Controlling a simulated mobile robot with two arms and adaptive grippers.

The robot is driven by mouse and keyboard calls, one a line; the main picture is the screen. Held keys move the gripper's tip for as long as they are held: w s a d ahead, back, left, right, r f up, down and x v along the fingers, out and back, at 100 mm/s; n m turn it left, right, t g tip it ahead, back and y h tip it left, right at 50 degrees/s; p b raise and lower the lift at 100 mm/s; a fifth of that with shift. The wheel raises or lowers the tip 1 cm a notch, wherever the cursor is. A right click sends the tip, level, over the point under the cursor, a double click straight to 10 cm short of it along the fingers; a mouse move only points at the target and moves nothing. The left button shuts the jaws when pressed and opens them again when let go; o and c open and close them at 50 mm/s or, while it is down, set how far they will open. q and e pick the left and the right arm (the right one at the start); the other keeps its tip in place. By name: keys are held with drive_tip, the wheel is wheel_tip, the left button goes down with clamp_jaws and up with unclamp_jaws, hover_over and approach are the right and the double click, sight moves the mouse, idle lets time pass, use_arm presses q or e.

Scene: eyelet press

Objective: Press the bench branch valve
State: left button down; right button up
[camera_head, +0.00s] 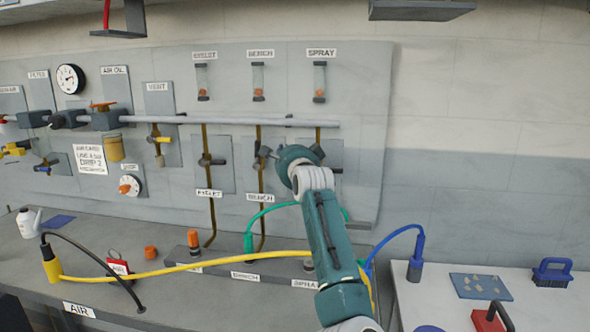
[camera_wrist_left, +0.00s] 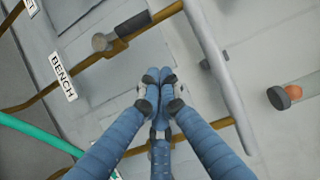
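The bench branch valve (camera_head: 262,153) is a dark grey fitting on the brass bench pipe, between the eyelet valve (camera_head: 208,160) and my teal left wrist. In the left wrist view, a grey valve knob (camera_wrist_left: 102,42) shows on the brass pipe beside the BENCH label (camera_wrist_left: 62,78). My left gripper (camera_wrist_left: 159,76) has its blue fingers drawn together at the tips, with nothing visible between them. In that view it lies to the right of and below the knob, apparently apart from it; depth is unclear. In the head view the wrist hides the fingers. My right gripper is not in view.
A grey horizontal pipe (camera_head: 230,121) crosses above the valves. Below, a yellow hose (camera_head: 170,269) and a green hose (camera_head: 272,211) run near the bench. A blue hose (camera_head: 396,231) stands right of my arm. The wall farther right is clear.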

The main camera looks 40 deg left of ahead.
use_arm(q)
drive_tip(key=b+v, duration=0.2)
drive_tip(key=v, duration=0.6)
drive_tip(key=shift+s+f, duration=0.15)
drive_tip(key=shift+s, duration=0.35)
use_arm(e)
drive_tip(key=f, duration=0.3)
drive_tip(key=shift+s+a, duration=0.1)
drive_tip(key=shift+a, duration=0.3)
use_arm(q)
drive_tip(key=shift+w+d, duration=0.1)
drive_tip(key=shift+d, duration=0.1)
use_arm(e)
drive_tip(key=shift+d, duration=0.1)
